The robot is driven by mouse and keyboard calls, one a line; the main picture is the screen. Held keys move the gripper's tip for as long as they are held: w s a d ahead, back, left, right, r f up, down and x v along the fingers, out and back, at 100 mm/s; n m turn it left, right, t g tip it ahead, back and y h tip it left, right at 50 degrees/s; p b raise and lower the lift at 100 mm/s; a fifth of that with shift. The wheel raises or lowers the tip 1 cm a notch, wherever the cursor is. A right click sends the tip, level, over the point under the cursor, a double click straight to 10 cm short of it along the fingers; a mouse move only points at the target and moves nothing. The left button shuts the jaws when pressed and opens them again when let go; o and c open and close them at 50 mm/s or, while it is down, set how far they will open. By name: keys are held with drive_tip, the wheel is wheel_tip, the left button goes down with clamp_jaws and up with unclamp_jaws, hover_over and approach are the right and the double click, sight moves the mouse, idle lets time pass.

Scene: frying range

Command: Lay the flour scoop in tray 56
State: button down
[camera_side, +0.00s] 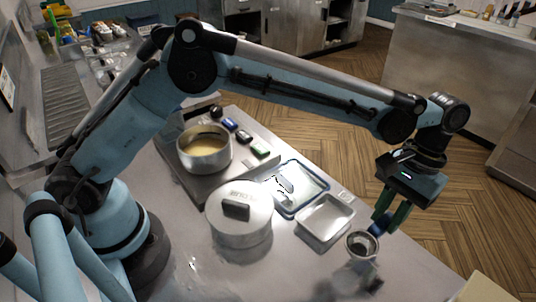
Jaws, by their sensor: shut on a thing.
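My gripper (387,221) hangs at the right over the near right part of the steel table, its green fingers pointing down. It is shut on the blue handle of what looks like the flour scoop (361,244), a round metal cup just below and left of the fingers. The scoop seems to be off the table, but its exact height is unclear. Left of it lies a shallow pale metal tray (325,238), which looks empty. Behind that is a blue-rimmed tray (318,203) with dark marks or items inside. I cannot read any tray number.
A large lidded round tin (240,232) stands left of the trays. Behind it, a pot (204,160) of yellowish contents sits on a raised steel plate with several small coloured blocks beside it. The table's right edge is close to the scoop.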

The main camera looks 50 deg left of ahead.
wheel_tip(320, 180, up, 3)
drive_tip(key=n, duration=0.1)
hover_over(341, 201)
drive_tip(key=shift+d+f+t, duration=0.1)
drive_tip(key=shift+t, duration=0.2)
drive_tip(key=shift+f, duration=0.1)
drive_tip(key=shift+w+x, duration=0.2)
drive_tip(key=shift+x, duration=0.75)
drive_tip(key=shift+w+x, duration=0.25)
drive_tip(key=shift+x, duration=0.7)
drive_tip(key=shift+w+x, duration=0.2)
drive_tip(key=shift+x, duration=0.75)
drive_tip(key=shift+f, duration=0.2)
drive_tip(key=c, duration=0.9)
unclamp_jaws()
drive_tip(key=shift+o, duration=0.2)
